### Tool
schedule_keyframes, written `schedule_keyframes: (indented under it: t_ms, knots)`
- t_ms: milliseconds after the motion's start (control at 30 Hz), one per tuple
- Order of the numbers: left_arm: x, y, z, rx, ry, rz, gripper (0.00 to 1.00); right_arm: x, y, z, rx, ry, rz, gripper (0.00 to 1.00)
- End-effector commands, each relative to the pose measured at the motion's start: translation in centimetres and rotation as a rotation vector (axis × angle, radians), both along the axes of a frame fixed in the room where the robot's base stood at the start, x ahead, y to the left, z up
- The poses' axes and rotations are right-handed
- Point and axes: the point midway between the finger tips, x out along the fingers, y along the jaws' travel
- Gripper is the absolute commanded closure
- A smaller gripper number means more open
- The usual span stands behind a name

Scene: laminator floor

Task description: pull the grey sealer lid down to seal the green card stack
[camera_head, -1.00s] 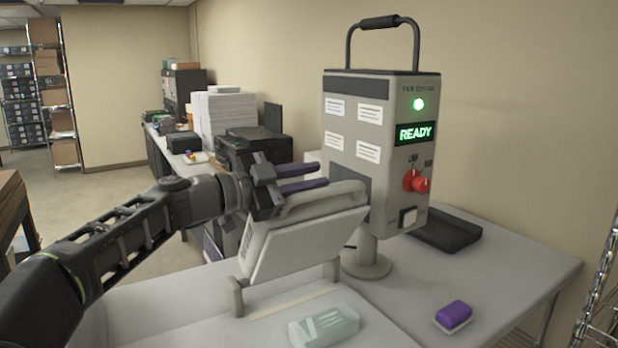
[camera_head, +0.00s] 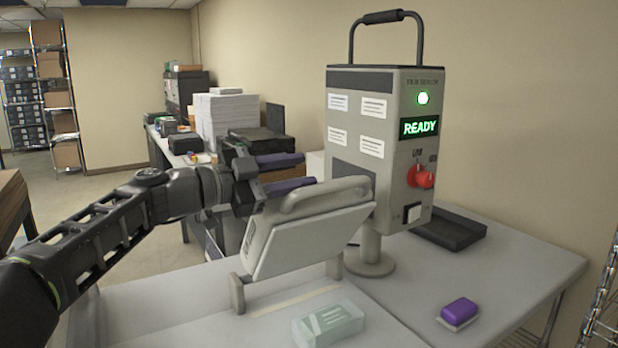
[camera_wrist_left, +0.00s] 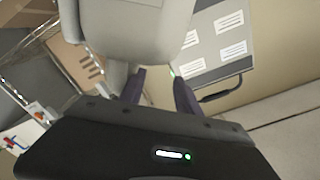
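The grey sealer lid (camera_head: 310,240) stands raised and tilted on its hinge brackets, with a rounded grip bar (camera_head: 325,196) along its top edge. My left gripper (camera_head: 309,171) is at the lid's upper left, its purple fingers apart with nothing seen between them. In the left wrist view the fingers (camera_wrist_left: 159,88) are spread below the grey lid (camera_wrist_left: 135,35); contact cannot be told. The pale green card stack (camera_head: 328,324) lies flat on the light surface in front of the lid. My right gripper is not in view.
The sealer's control tower (camera_head: 375,140) shows a green READY sign and red knobs, right of the lid. A purple block (camera_head: 459,310) and a black tray (camera_head: 447,229) lie on the table at right. A paper stack (camera_head: 225,120) and dark boxes stand behind my left gripper.

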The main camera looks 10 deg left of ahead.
Motion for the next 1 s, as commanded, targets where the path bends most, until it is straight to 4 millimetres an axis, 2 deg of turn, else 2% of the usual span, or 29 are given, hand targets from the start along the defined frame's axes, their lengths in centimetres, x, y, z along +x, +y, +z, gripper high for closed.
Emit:
schedule_keyframes:
  t_ms: [700, 1000]
  knots:
    - [-3.1, 4.5, -0.2, 0.001, -0.002, 0.001, 0.6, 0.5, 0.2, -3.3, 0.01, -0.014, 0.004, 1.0]
    - [-3.5, 4.9, 0.0, 0.001, 0.001, 0.0, 0.6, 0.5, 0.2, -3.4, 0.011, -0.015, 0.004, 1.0]
